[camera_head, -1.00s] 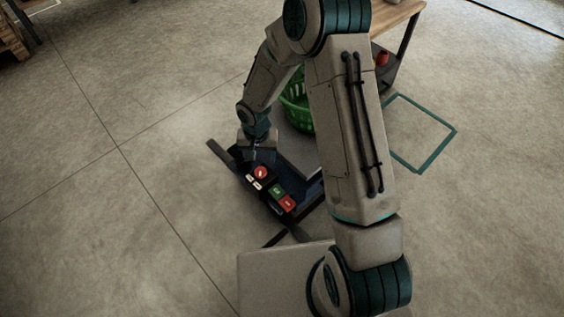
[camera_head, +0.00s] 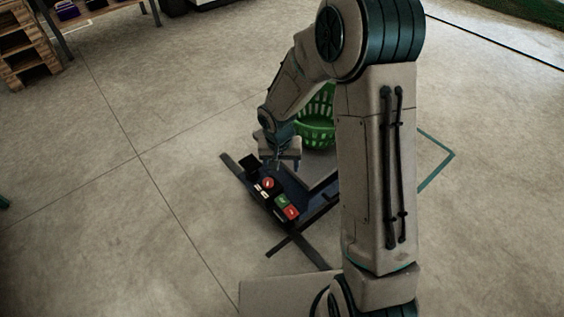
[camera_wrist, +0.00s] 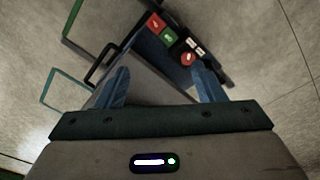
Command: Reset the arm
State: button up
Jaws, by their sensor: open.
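My arm rises from the lower right of the head view and bends down toward the middle. My gripper (camera_head: 279,165) hangs over the upper end of a dark blue control stand with a panel of buttons (camera_head: 280,199). In the wrist view the two blue fingers of my gripper (camera_wrist: 164,88) are spread wide with nothing between them. The panel's red, green and white buttons (camera_wrist: 172,38) show beyond the fingertips, apart from them. Part of the stand is hidden behind my arm in the head view.
A green basket (camera_head: 316,122) stands behind my gripper, partly hidden by my arm. Wooden pallets (camera_head: 26,55) are at the upper left. A teal outline (camera_head: 437,166) marks the floor at the right. The concrete floor at the left is clear.

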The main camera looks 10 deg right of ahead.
jog(key=shift+s+d+r, duration=0.1)
jog(key=shift+d+r, duration=0.1)
jog(key=shift+r, duration=0.15)
dwell(0.3)
jog(key=s+d+r+p, duration=0.3)
jog(key=s+r+p, duration=0.3)
jog(key=r, duration=0.9)
jog(key=s+d+r+n+t+p, duration=0.1)
jog(key=s+d+r+p, duration=0.2)
jog(key=s+r+p, duration=0.3)
jog(key=s+d+r+t+p, duration=0.1)
jog(key=s+d+r+p, duration=0.2)
jog(key=r+p, duration=1.1)
jog(key=s+r, duration=0.3)
jog(key=r, duration=0.9)
jog(key=shift+s+r+n+y, duration=0.2)
jog(key=shift+s+n+y, duration=0.1)
jog(key=shift+y, duration=0.1)
